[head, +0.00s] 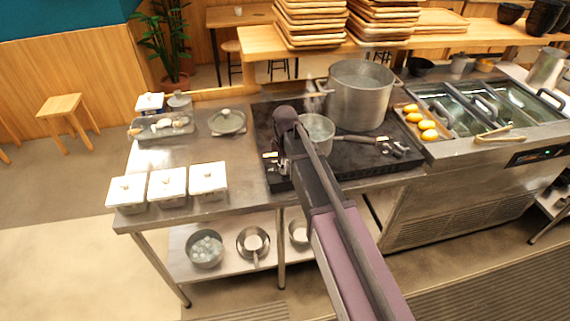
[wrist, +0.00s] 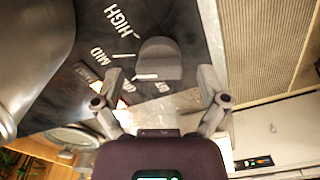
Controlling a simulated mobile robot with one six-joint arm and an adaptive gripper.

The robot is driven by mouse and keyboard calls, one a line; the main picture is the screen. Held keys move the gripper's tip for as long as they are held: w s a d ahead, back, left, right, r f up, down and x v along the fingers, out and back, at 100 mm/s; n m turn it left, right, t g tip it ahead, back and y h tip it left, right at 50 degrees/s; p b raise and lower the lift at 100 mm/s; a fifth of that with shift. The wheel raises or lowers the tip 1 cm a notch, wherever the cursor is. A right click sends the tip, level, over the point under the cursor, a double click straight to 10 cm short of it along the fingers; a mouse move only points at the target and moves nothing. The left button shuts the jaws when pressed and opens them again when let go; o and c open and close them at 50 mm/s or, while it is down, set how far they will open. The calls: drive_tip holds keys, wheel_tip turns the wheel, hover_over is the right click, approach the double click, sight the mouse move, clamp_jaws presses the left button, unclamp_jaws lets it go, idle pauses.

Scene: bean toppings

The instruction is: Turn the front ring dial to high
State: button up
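A dark rounded dial (wrist: 158,58) sits on the black cooker top in the wrist view. White words HIGH and MID stand to its left, with more markings below. A pale pointer line on the dial's lower left lies near the OFF end, away from HIGH. My gripper (wrist: 161,78) is open, with one finger on each side of the dial's lower part; I cannot tell whether they touch it.
A saucepan (head: 317,130) with its handle to the right and a large stockpot (head: 360,95) stand on the cooker. Lidded white tubs (head: 167,186) stand at the left. A tray of yellow items (head: 428,124) lies to the right.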

drive_tip(key=c, duration=0.9)
drive_tip(key=shift+c, duration=0.2)
drive_tip(key=shift+m, duration=0.5)
drive_tip(key=m, duration=0.8)
drive_tip(key=shift+s, duration=0.1)
drive_tip(key=o, duration=1.2)
drive_tip(key=shift+c, duration=0.2)
